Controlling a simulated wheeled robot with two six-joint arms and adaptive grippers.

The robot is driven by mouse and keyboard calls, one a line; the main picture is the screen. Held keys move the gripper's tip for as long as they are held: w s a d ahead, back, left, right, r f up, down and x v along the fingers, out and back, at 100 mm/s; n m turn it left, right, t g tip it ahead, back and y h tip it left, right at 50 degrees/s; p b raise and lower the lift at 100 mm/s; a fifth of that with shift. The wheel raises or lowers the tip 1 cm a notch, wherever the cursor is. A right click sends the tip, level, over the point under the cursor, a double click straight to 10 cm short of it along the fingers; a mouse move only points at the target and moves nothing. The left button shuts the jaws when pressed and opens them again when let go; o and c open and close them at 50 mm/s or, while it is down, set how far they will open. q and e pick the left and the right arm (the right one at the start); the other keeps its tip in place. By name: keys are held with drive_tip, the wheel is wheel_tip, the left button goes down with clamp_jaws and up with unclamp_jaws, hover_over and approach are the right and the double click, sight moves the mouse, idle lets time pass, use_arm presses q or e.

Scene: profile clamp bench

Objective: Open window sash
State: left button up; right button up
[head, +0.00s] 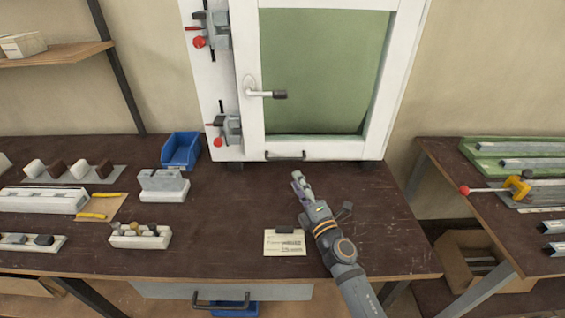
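The window sash (251,125) is a white frame around a green pane (322,70), upright at the back of the bench. A lever handle (262,94) on its left stile points right, with a dark grip. A dark bar handle (286,155) sits on the bottom rail. I cannot tell whether the sash stands slightly ajar. My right gripper (299,183) is over the bench in front of the window, below the bar handle in the picture and apart from the lever handle. Nothing shows in it; its finger opening is unclear. My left gripper is out of view.
Two grey clamps with red knobs, upper (213,32) and lower (229,130), sit on the left frame. A blue bin (181,151), a white block (163,187) and a paper card (285,243) are on the bench (225,220). A side table (450,185) stands right.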

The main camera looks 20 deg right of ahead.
sight(286, 159)
drive_tip(key=shift+w+r, duration=0.2)
drive_tip(key=shift+r, duration=0.05)
drive_tip(key=p+x, duration=0.1)
drive_tip(key=x, duration=0.8)
drive_tip(key=shift+w, duration=0.3)
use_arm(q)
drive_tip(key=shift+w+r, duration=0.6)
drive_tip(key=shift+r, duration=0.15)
use_arm(e)
drive_tip(key=shift+c, duration=0.4)
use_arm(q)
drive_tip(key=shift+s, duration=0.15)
use_arm(e)
clamp_jaws()
